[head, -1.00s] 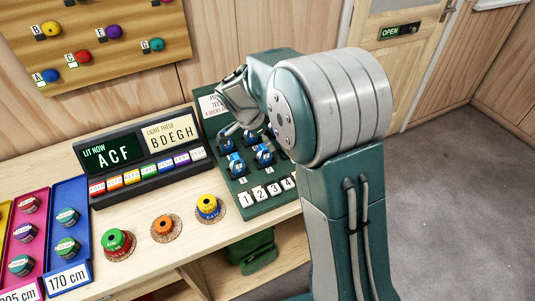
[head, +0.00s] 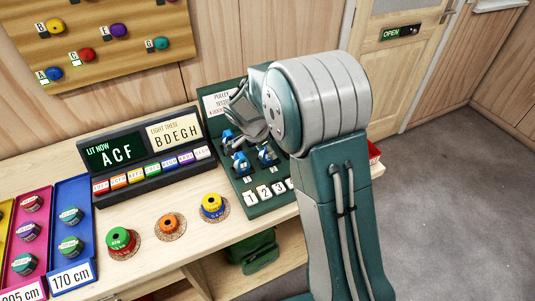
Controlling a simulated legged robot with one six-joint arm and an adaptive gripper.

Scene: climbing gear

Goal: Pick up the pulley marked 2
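Three blue pulleys show on the green pulley test stand (head: 243,193): a front left one (head: 241,164), a front right one (head: 267,155) and one farther back (head: 228,138). The small labels beside them are too small to read for sure, so I cannot tell which is marked 2. My gripper (head: 240,142) points down over the stand, just behind the front pulleys and close to the back one. Its fingers are small and partly overlap the pulleys, so I cannot tell whether they hold anything. My arm hides the stand's right part.
Number cards (head: 264,192) line the stand's front edge. To the left are a lit sign box (head: 147,150) with coloured buttons and several coloured spools on cork mats, including a yellow-blue one (head: 212,206). A wooden board (head: 105,40) hangs behind. A green bag (head: 255,252) sits below.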

